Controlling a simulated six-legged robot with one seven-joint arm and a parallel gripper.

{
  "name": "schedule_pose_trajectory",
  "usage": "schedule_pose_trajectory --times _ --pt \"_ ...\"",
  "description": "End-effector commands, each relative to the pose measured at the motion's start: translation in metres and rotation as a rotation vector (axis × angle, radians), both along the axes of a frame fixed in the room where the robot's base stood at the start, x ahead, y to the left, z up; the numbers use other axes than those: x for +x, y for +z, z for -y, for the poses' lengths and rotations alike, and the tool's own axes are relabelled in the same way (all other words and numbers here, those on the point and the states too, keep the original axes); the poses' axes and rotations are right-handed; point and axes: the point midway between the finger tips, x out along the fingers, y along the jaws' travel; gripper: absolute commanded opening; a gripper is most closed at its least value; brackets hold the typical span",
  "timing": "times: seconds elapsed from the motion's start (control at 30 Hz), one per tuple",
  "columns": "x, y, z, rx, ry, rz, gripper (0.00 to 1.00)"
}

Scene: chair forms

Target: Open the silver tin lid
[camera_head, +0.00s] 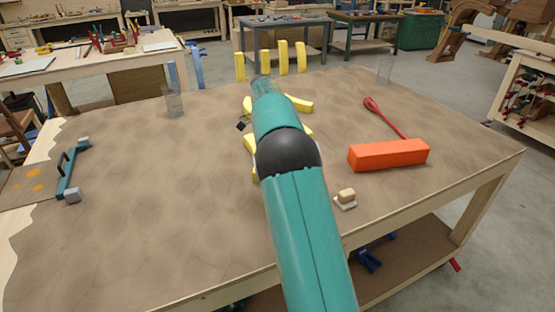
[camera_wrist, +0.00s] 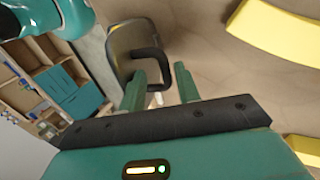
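In the wrist view a grey-brown tin-like body (camera_wrist: 124,38) with a dark loop handle (camera_wrist: 150,53) lies just beyond my gripper (camera_wrist: 160,80). My gripper's two green fingers stand apart, with the handle near and partly between their tips. I cannot tell whether a finger touches the handle. In the head view my arm covers this spot, so the tin and its lid do not show clearly there. No gap under a lid can be made out.
Yellow curved pieces (camera_head: 298,103) lie around my arm, and several stand at the back edge. An orange block (camera_head: 388,155), red spoon (camera_head: 384,117) and small wooden block (camera_head: 346,195) are right. A clear glass (camera_head: 174,101) and teal clamp (camera_head: 71,172) are left. The front-left tabletop is clear.

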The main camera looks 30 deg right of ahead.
Motion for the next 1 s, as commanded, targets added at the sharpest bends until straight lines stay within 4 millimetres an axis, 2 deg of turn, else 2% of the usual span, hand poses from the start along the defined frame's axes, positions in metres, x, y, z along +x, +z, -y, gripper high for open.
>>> schedule_pose_trajectory --times 0.33,0.57,1.0 --pt "-0.001 0.002 0.000 0.001 0.000 -0.004 0.33" --pt "0.000 0.032 0.000 -0.001 0.000 0.000 0.33" --pt "-0.056 0.094 -0.019 0.002 0.000 -0.003 0.33"
